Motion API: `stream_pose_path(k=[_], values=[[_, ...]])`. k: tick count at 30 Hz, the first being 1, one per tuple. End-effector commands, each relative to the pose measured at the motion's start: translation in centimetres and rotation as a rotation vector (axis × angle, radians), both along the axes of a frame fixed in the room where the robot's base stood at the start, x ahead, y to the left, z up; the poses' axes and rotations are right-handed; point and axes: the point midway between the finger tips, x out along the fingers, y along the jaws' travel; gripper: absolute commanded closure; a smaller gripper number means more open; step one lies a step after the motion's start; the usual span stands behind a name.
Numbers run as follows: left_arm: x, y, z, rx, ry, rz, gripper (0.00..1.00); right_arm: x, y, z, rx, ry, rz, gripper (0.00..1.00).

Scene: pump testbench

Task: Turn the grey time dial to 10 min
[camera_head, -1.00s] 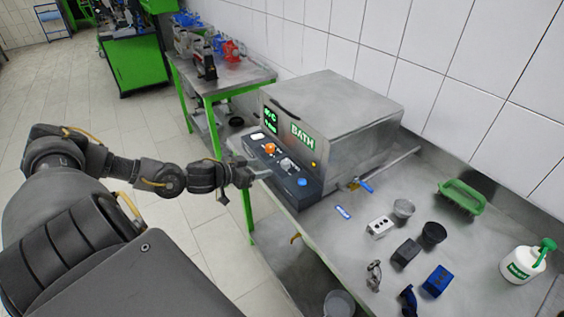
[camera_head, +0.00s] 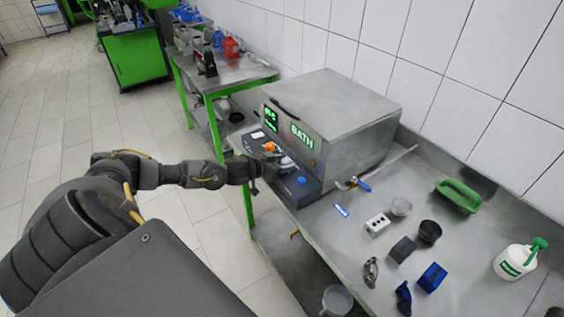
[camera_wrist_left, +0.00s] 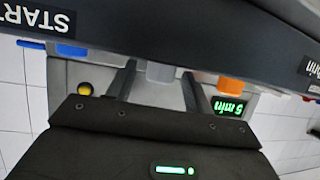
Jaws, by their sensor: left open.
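The grey time dial (camera_wrist_left: 160,71) shows in the left wrist view, which sees the control panel (camera_wrist_left: 200,35) upside down. My left gripper (camera_wrist_left: 158,75) is open, with one finger on each side of the dial; I cannot tell whether they touch it. In the head view my left gripper (camera_head: 264,178) is at the front of the bath's panel (camera_head: 310,190), and the dial (camera_head: 287,162) is partly hidden there. A green display (camera_wrist_left: 229,107) shows a minutes reading, upside down, that looks like 5 or 6 min.
An orange dial (camera_wrist_left: 231,86) and a blue button (camera_wrist_left: 71,50) flank the grey dial. The steel bath (camera_head: 335,115) stands behind the panel.

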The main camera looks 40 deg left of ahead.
Motion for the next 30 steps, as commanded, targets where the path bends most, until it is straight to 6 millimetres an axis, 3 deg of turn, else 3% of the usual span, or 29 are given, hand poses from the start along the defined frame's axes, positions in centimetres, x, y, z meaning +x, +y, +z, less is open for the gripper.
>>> stream_pose_path(k=[5,16,30], values=[[0.0,0.0,0.0,0.000,0.000,0.000,0.48,0.0,0.0,0.0,0.000,0.000,0.000,1.00],[0.0,0.0,0.0,0.000,0.000,0.000,0.93,0.0,0.0,0.0,0.000,-0.001,0.000,1.00],[0.1,0.4,-0.2,-0.001,-0.002,-0.144,0.93,0.1,0.2,-1.5,0.002,-0.002,0.000,1.00]])
